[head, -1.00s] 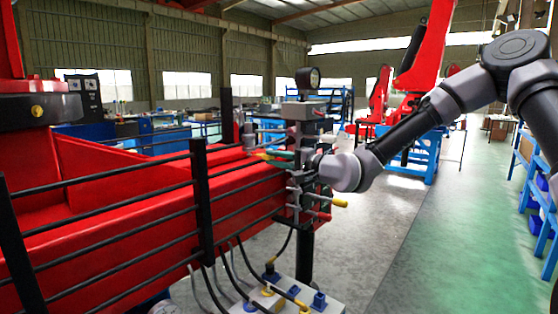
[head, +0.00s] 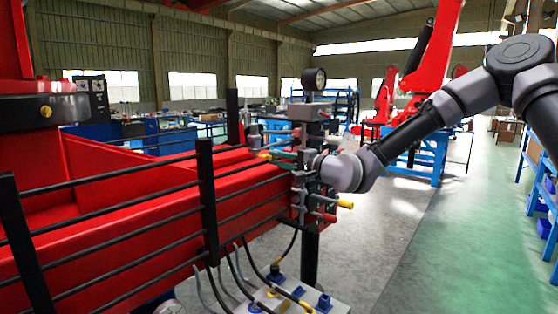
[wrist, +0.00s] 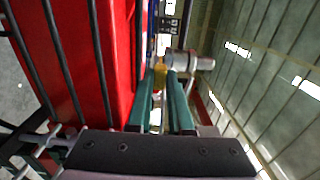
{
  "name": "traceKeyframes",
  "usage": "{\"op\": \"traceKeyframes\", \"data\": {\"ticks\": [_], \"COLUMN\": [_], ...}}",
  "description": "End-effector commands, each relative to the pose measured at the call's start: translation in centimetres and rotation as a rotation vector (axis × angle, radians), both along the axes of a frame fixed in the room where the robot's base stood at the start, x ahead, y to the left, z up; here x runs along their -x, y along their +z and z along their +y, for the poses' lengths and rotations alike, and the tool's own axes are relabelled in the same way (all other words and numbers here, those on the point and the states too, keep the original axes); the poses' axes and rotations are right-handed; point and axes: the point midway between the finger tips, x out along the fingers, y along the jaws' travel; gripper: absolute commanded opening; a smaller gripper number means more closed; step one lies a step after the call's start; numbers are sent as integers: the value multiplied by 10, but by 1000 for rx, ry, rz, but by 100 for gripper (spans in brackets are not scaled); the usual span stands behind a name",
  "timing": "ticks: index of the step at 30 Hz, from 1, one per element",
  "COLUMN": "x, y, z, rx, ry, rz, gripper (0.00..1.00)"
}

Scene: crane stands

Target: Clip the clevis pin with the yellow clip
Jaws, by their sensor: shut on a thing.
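My gripper (wrist: 163,84) has green fingers and is shut on the yellow clip (wrist: 160,74), which shows at the fingertips in the wrist view. The grey clevis pin (wrist: 195,62) is just beyond the fingertips and beside the clip there. In the head view the pin (head: 253,134) stands upright on the red beam's top. The clip (head: 264,155) is a small yellow spot close to the pin's foot, at the tips of my gripper (head: 274,154). I cannot tell whether the clip touches the pin. The fingers hide part of the clip.
The red beam (head: 110,240) with black rails (head: 208,200) fills the left. A grey valve block with coloured levers (head: 327,217) and a round gauge (head: 313,78) stands close to my wrist. Hoses run to a panel (head: 290,300) below. The floor at right is clear.

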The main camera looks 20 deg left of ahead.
Motion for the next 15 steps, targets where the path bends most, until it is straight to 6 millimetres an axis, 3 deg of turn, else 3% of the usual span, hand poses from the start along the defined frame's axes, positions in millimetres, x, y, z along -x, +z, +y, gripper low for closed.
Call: {"op": "traceKeyframes", "data": {"ticks": [15], "x": [-4], "y": [0], "z": [11], "rx": [-1], "ry": [0], "rz": [-1], "gripper": [0]}}
